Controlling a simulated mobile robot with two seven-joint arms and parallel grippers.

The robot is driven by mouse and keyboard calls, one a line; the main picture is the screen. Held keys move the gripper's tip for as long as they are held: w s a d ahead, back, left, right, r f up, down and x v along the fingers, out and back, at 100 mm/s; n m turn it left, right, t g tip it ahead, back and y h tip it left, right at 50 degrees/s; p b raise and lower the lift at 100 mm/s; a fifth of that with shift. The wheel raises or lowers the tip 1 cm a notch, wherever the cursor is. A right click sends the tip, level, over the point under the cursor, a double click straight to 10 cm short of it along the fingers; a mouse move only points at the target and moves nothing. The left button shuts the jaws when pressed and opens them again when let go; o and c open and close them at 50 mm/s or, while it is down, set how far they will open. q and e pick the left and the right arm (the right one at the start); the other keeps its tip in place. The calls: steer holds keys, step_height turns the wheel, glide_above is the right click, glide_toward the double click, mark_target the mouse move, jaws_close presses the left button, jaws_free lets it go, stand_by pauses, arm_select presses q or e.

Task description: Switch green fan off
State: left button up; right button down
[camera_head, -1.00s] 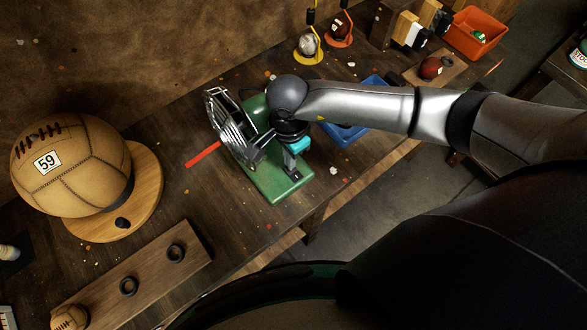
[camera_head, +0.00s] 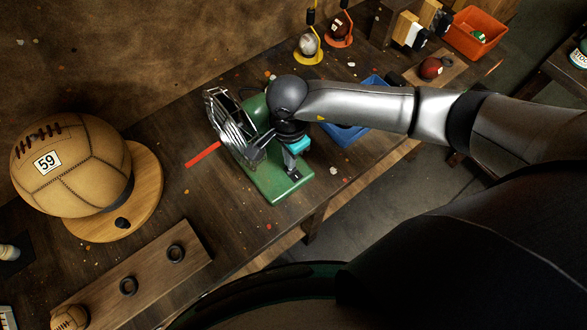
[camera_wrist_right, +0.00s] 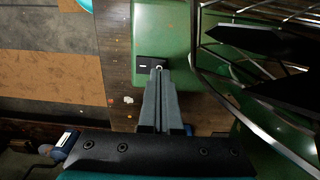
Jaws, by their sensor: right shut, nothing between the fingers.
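The green fan has a flat green base (camera_head: 270,185) and a wire cage (camera_head: 230,122), and stands on the wooden bench. A small black switch (camera_wrist_right: 147,63) with a dash and a ring mark sits on the base in the right wrist view. My right gripper (camera_wrist_right: 158,72) is shut and empty, with its tips at the ring-marked end of this switch. The tips partly cover that end; I cannot tell whether they touch it. In the head view my right gripper (camera_head: 291,164) points down at the base beside the cage. My left gripper is not in view.
A red strip (camera_head: 203,154) lies left of the fan. A large leather ball (camera_head: 70,165) rests on a round wooden stand (camera_head: 148,190). A blue tray (camera_head: 345,133) is behind my right wrist, and an orange bin (camera_head: 474,35) stands at the far right.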

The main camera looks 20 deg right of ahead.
steer(key=shift+f+b, duration=0.9)
steer(key=shift+f, duration=0.1)
stand_by(0.6)
steer(key=shift+r, duration=0.1)
steer(key=shift+r+p, duration=2.65)
steer(key=shift+r, duration=0.9)
steer(key=shift+f, duration=0.1)
